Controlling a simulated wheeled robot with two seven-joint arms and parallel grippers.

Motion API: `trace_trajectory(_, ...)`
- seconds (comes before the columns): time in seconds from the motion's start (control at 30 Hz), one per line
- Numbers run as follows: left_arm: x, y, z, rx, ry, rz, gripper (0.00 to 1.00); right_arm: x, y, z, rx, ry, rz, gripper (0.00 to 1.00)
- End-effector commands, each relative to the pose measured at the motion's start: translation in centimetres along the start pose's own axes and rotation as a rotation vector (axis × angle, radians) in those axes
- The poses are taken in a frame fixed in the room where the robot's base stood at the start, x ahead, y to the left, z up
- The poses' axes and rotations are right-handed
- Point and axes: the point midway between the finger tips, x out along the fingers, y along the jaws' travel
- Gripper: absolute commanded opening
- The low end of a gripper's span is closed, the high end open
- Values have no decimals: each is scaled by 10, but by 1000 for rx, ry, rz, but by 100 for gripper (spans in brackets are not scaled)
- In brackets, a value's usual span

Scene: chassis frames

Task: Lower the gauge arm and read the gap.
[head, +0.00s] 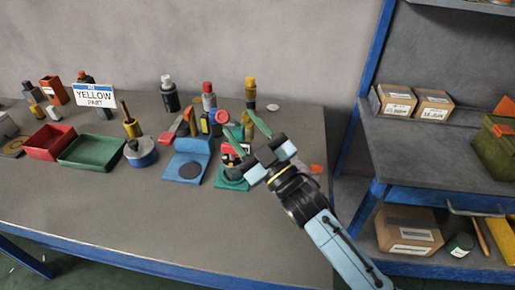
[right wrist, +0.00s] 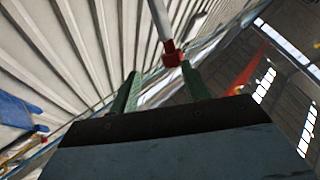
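My right gripper (head: 239,121) is open, its two green fingers spread over the back middle of the bench. Below it, partly hidden, is a device with a teal base (head: 231,184), perhaps the gauge. A red round piece (head: 222,116) shows by the left fingertip. In the right wrist view, the fingers (right wrist: 160,72) stand apart, and a grey rod with a red end (right wrist: 172,55) appears close to the right finger; I cannot tell whether they touch. Left of the device is a blue stand (head: 188,148) with a dark disc. My left gripper is not in view.
Red (head: 48,143) and green (head: 92,152) trays and a yellow-handled tool on a blue round base (head: 140,152) stand left. Bottles line the back. A shelf (head: 440,160) with boxes is right. The bench front is clear.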

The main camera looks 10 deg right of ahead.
Motion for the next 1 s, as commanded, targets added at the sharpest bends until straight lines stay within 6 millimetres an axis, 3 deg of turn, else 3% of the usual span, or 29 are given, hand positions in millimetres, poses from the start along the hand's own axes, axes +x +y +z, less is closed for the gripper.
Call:
trace_trajectory(0.1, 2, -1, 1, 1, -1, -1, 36, -26, -3, 1, 2, -3, -5, 48)
trace_trajectory(0.33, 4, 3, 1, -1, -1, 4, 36, -54, -4, 0, 4, -1, -6, 48)
trace_trajectory(1.0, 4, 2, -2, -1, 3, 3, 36, -59, -4, 0, 4, -1, -6, 48)
